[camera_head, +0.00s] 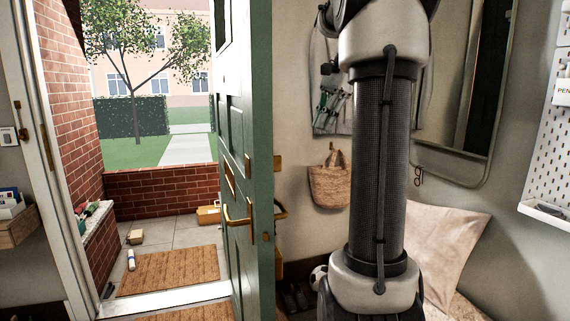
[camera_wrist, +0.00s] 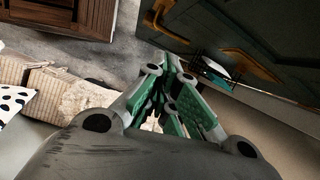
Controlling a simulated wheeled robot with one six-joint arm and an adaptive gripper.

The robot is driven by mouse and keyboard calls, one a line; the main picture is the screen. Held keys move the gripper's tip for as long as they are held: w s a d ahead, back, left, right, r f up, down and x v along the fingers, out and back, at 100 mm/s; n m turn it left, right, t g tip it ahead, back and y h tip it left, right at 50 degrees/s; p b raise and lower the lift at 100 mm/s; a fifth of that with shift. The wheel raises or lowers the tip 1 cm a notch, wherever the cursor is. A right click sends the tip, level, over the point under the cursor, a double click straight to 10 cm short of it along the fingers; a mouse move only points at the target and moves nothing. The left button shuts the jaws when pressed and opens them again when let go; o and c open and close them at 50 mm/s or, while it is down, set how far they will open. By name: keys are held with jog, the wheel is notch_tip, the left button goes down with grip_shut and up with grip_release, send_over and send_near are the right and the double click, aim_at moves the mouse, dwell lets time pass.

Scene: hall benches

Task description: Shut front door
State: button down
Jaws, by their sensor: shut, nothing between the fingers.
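The green front door (camera_head: 250,130) stands wide open, swung inward and seen nearly edge-on in the head view. A brass lever handle (camera_head: 238,215) is on its face, and brass fittings show along its edge.
The doorway's white threshold (camera_head: 170,299) is clear. Outside lie a doormat (camera_head: 170,270), a white bottle (camera_head: 131,259) and small boxes (camera_head: 208,215) on the porch. A bench cushion (camera_head: 450,245), a hanging basket (camera_head: 330,182) and a mirror (camera_head: 465,100) are at the right.

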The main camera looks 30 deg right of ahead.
jog(key=a+f+m, duration=0.2)
jog(key=a+f, duration=0.6)
jog(key=f, duration=0.1)
jog(key=shift+w+a+g+y, duration=0.3)
jog(key=shift+w+a, duration=0.1)
jog(key=shift+a, duration=0.15)
